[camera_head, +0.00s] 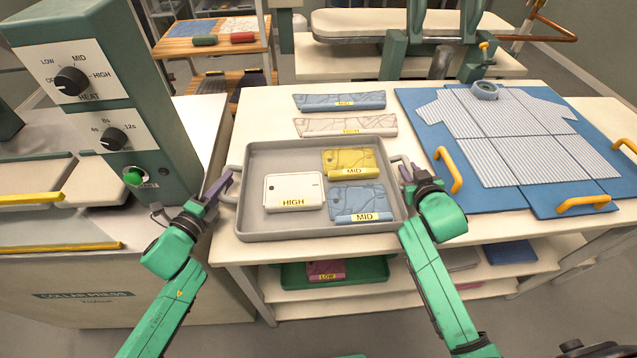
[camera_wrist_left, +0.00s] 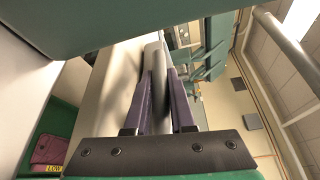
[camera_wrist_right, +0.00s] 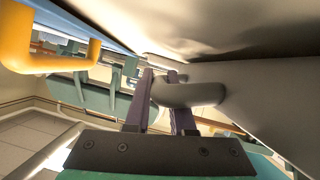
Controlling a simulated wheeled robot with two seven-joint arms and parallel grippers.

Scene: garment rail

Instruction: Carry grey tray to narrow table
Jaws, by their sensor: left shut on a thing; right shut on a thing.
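The grey tray (camera_head: 268,228) sits at the front of a white-topped table, level, in the head view. In it lie a white folded piece marked HIGH (camera_head: 293,190), a yellow one marked MID (camera_head: 350,161) and a blue one marked MID (camera_head: 358,200). My left gripper (camera_head: 226,181) is shut on the tray's left handle, which shows between the purple fingers in the left wrist view (camera_wrist_left: 157,75). My right gripper (camera_head: 407,172) is shut on the tray's right handle, which also shows in the right wrist view (camera_wrist_right: 185,94). I cannot tell which table is the narrow table.
The collar press (camera_head: 85,95) stands close on the left. A blue board (camera_head: 416,108) with yellow handles and a striped shirt (camera_head: 490,135) lies right of the tray. A wooden table (camera_head: 178,47) stands at the back left.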

